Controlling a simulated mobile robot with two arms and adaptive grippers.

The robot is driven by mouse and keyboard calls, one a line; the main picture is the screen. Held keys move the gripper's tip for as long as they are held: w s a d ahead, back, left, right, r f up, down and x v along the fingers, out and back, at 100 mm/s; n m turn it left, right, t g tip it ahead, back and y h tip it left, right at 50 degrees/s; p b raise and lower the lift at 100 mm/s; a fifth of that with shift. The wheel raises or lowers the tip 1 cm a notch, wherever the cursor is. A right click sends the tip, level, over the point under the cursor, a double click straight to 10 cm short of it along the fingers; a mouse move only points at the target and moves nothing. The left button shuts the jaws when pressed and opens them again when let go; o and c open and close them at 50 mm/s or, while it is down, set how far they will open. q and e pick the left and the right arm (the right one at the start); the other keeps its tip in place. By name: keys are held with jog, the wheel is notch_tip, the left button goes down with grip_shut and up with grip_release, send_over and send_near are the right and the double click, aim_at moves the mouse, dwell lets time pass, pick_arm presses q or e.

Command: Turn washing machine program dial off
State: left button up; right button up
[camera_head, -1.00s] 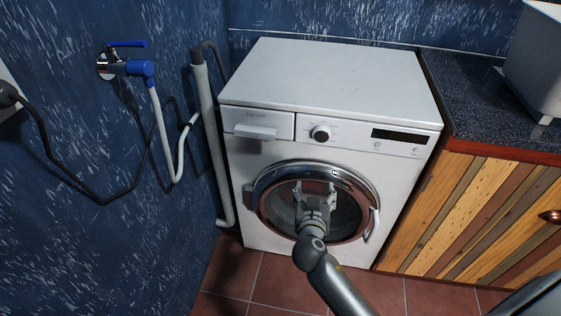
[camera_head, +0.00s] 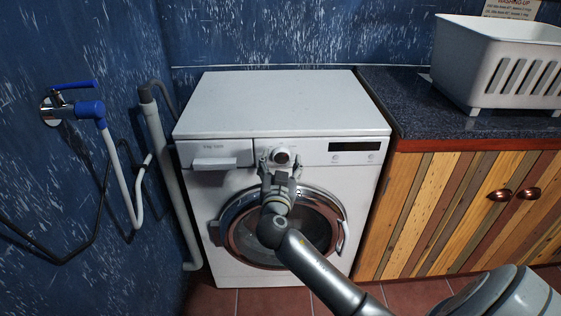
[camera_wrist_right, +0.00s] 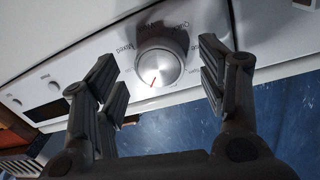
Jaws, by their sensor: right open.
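The white washing machine (camera_head: 290,103) stands against the blue wall, with its round door (camera_head: 325,222) shut. Its program dial (camera_head: 282,155) is on the front panel, between the detergent drawer (camera_head: 222,160) and the dark display (camera_head: 354,146). In the right wrist view the silver dial (camera_wrist_right: 160,69) shows a red pointer mark at its lower left, and the printed labels look upside down. My right gripper (camera_head: 279,163) is open in front of the panel, with its fingers to either side of the dial. It also shows in the right wrist view (camera_wrist_right: 163,85), with gaps between fingers and dial. My left gripper is out of view.
A dark countertop (camera_head: 420,110) over a striped wooden cabinet (camera_head: 440,215) adjoins the machine on the right, with a white basket (camera_head: 500,70) on it. A grey pipe (camera_head: 165,180) and a blue-handled tap (camera_head: 75,105) are at the left.

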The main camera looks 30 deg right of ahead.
jog(key=shift+w+d, duration=0.25)
jog(key=shift+w, duration=0.1)
jog(key=shift+c, duration=0.3)
jog(key=c, duration=1)
